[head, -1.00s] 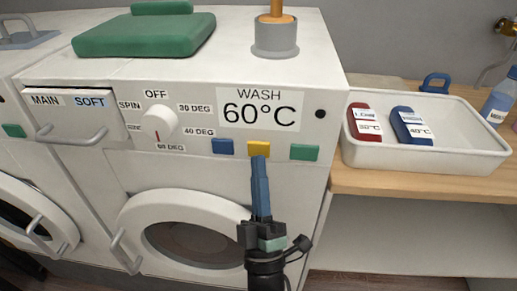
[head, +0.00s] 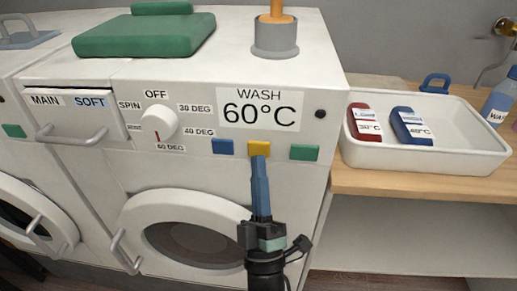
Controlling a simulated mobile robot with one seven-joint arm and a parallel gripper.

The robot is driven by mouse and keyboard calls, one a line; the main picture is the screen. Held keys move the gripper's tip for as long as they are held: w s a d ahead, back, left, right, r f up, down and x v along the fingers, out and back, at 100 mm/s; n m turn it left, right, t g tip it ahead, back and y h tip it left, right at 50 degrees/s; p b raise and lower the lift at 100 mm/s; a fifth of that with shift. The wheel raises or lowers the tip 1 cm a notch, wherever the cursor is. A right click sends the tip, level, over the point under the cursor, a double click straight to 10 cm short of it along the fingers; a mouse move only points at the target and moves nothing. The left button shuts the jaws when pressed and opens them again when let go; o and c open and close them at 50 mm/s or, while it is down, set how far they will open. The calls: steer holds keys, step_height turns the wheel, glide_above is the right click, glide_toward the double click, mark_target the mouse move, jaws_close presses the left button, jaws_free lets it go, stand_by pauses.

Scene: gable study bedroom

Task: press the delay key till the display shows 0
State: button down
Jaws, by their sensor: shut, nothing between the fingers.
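The display (head: 259,109) on the washing machine front reads "WASH 60°C". Below it sit three keys: a blue key (head: 222,147), a yellow key (head: 259,148) and a green key (head: 304,152). No lettering shows on them, so I cannot tell which is the delay key. My gripper (head: 259,160) is shut and empty, its blue fingers pointing up at the yellow key. The fingertips overlap the key's lower edge in the picture; I cannot tell whether they touch it. The white dial (head: 160,121) has its red mark toward 60 DEG.
A drawer (head: 73,114) marked MAIN and SOFT is left of the dial. The round door (head: 190,235) is below. On the right, a white tray (head: 470,159) holds a red and a blue tablet-like piece on a wooden top (head: 400,182). A green pad (head: 145,35) lies on the machine.

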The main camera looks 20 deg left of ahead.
steer(key=shift+w, duration=0.15)
steer(key=shift+w+a+b, duration=0.1)
steer(key=shift+w+b, duration=0.15)
steer(key=shift+b, duration=0.2)
steer(key=shift+w+a+b, duration=0.1)
steer(key=shift+w+b, duration=0.2)
steer(key=shift+w, duration=0.05)
stand_by(0.7)
steer(key=shift+s, duration=0.1)
steer(key=shift+s+d, duration=0.25)
steer(key=shift+s, duration=0.4)
steer(key=s, duration=0.2)
steer(key=s+d+p, duration=0.1)
steer(key=s, duration=0.2)
steer(key=shift+d, duration=0.15)
steer(key=shift+w, duration=0.1)
stand_by(0.8)
